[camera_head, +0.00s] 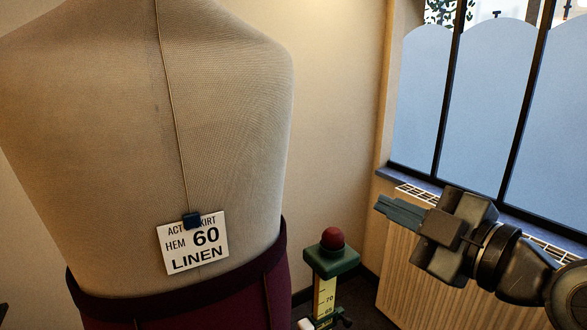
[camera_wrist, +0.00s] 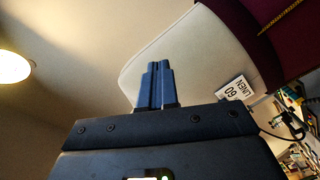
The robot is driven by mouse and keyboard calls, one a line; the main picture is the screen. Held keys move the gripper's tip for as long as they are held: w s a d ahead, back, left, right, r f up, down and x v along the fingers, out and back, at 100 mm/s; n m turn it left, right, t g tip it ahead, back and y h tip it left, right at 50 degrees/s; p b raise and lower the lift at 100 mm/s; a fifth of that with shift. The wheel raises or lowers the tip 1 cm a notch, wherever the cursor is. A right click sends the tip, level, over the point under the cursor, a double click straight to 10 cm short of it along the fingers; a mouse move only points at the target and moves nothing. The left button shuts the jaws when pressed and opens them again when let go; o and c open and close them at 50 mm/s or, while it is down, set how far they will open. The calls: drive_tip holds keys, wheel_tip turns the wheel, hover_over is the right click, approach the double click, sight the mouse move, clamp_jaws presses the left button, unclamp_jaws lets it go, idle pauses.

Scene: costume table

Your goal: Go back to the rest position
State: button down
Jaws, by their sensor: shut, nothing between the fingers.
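My gripper (camera_head: 400,211) is at the right in the head view, in front of the radiator and window. Its blue-grey fingers are together with nothing between them, and they point left. In the wrist view the closed fingers (camera_wrist: 157,84) stand at the middle. The dress form (camera_head: 150,130) fills the left of the head view, well apart from my gripper. The card also shows turned over in the wrist view (camera_wrist: 236,92).
A dark red skirt (camera_head: 190,310) is on the form's lower part. A green hem marker (camera_head: 331,260) with a red knob and a yellow scale stands between form and radiator (camera_head: 405,270). The window (camera_head: 480,110) is behind my arm. A lit lamp (camera_wrist: 12,67) shows in the wrist view.

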drive_tip(key=s+d+f+m+h, duration=0.4)
drive_tip(key=s+f+m, duration=0.2)
drive_tip(key=s+f, duration=0.3)
drive_tip(key=s+d+f+m+h, duration=0.3)
drive_tip(key=s+f+m, duration=0.3)
drive_tip(key=f, duration=0.5)
drive_tip(key=s+d+m+h, duration=0.1)
drive_tip(key=s+m, duration=0.4)
drive_tip(key=s, duration=1.9)
drive_tip(key=shift+s+f+m+h, duration=0.3)
drive_tip(key=shift+s+f+h, duration=0.15)
drive_tip(key=shift+h, duration=0.35)
drive_tip(key=shift+d, duration=0.1)
